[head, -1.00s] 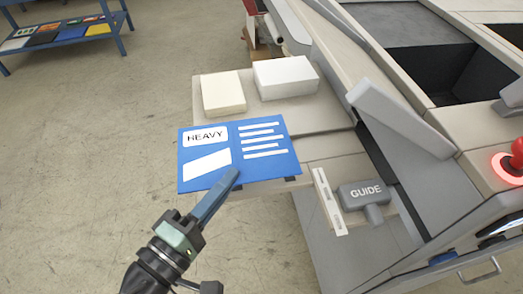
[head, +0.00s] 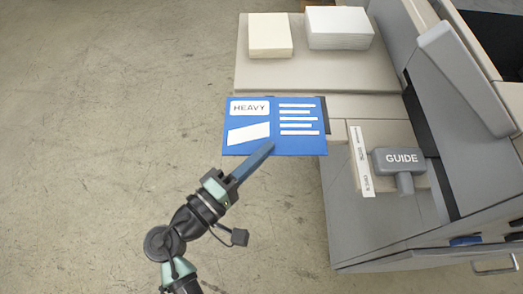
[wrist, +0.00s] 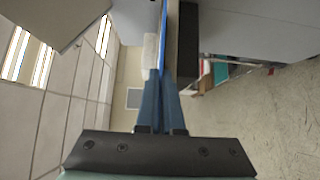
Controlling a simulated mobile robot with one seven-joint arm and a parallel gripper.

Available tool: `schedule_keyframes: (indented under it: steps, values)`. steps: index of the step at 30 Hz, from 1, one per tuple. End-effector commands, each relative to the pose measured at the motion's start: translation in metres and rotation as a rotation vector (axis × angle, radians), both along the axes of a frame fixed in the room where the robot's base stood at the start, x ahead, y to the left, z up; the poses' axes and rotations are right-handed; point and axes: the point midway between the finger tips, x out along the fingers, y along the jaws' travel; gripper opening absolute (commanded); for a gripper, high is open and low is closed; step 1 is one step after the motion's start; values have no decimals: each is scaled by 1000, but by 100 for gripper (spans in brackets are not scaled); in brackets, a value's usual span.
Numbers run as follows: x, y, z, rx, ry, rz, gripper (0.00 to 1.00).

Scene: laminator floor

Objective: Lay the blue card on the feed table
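The blue card (head: 275,142) is marked HEAVY, with a white blank panel and several white lines. My gripper (head: 268,149) is shut on its near edge in the head view. The card's printed face shows, and it overlaps the near left part of the beige feed table (head: 290,76). I cannot tell how high it is above the table. In the wrist view the card (wrist: 164,45) is a thin blue strip, edge-on between the fingers (wrist: 165,85). The card hides part of the table's near edge.
A cream paper stack (head: 270,36) and a white paper stack (head: 338,27) stand on the table's far part. A grey GUIDE block (head: 400,162) with a white scale strip (head: 361,160) is right of the card. The grey machine wall (head: 465,80) rises farther right. Floor at left is clear.

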Motion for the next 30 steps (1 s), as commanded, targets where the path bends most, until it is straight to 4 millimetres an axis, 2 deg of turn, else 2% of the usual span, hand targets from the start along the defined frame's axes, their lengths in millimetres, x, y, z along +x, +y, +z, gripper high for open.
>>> schedule_keyframes:
  steps: [5,6,10,26,30]
  values:
    - [0,0,-5,0,0,0,0]
    - [0,0,-3,0,0,0,11]
    - [0,0,-3,0,0,0,34]
    - [0,0,3,0,0,0,34]
    - [-14,15,-1,1,1,4,34]
